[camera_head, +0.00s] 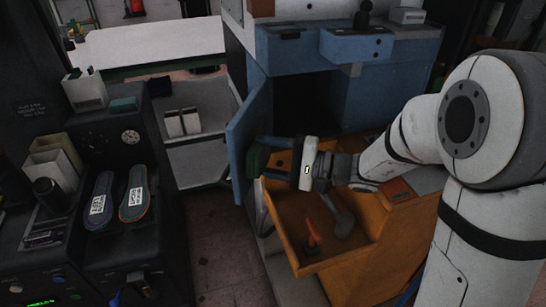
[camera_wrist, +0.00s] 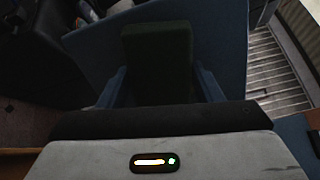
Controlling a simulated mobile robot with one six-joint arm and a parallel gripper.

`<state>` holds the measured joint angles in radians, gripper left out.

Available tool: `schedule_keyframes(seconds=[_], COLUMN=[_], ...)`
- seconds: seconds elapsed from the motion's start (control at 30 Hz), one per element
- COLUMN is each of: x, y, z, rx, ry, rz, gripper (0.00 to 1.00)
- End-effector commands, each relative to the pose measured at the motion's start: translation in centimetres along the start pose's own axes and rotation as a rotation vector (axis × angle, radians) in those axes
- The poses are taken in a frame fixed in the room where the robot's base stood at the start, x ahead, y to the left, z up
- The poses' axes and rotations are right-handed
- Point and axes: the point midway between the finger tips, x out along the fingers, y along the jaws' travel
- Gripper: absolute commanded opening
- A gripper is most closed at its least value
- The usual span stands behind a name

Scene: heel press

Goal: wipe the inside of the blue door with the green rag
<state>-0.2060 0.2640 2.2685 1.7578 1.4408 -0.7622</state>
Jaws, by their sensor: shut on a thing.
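The blue door (camera_head: 247,125) stands open on the left of the blue cabinet, its inside facing right toward my arm. My gripper (camera_head: 270,154) is at the lower part of this inside face, pointing left. It is shut on the green rag (camera_head: 256,162), a dark green block-like piece. In the wrist view the rag (camera_wrist: 158,62) sits between my two blue fingers, with the blue door (camera_wrist: 222,40) filling the view behind it. The rag is at or very close to the door; I cannot tell whether it touches.
The cabinet's dark opening (camera_head: 305,100) is behind. A black machine with two insoles (camera_head: 133,194) stands left; bare floor (camera_head: 208,235) lies between.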

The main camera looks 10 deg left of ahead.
Motion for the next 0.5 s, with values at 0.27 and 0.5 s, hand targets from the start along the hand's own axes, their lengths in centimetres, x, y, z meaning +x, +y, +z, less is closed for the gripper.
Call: schedule_keyframes(seconds=[0.27,0.5], x=[0.55,1.03], y=[-0.01,0.00], z=[-0.01,0.01], rx=[0.000,0.001], ry=[0.000,0.000], rz=[-0.001,-0.002], gripper=[0.41,0.41])
